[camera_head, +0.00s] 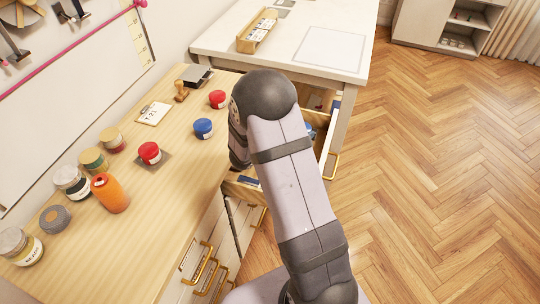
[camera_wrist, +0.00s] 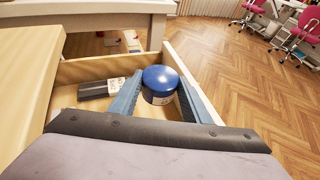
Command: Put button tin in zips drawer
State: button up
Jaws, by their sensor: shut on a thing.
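A round tin with a blue lid (camera_wrist: 160,80) is between the two blue-grey fingers of my gripper (camera_wrist: 158,100), which is shut on it. In the wrist view the tin is over or inside an open wooden drawer (camera_wrist: 110,68). I cannot tell whether it touches the drawer floor. In the head view my arm hides most of the gripper; a bit of blue (camera_head: 311,132) shows beside the arm, within the open drawer (camera_head: 330,130). No label naming the drawer is readable.
A dark block with a white label (camera_wrist: 100,88) lies in the drawer, left of the tin. Another blue tin (camera_head: 203,128) and red tins (camera_head: 150,155) (camera_head: 217,99) stand on the wooden worktop (camera_head: 150,220) with several jars and an orange bottle (camera_head: 110,194). A white table (camera_head: 290,45) stands behind.

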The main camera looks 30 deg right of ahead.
jog(key=shift+f+p, duration=0.4)
jog(key=shift+f, duration=5.05)
jog(key=shift+f, duration=0.15)
jog(key=shift+f, duration=0.1)
jog(key=o, duration=1.1)
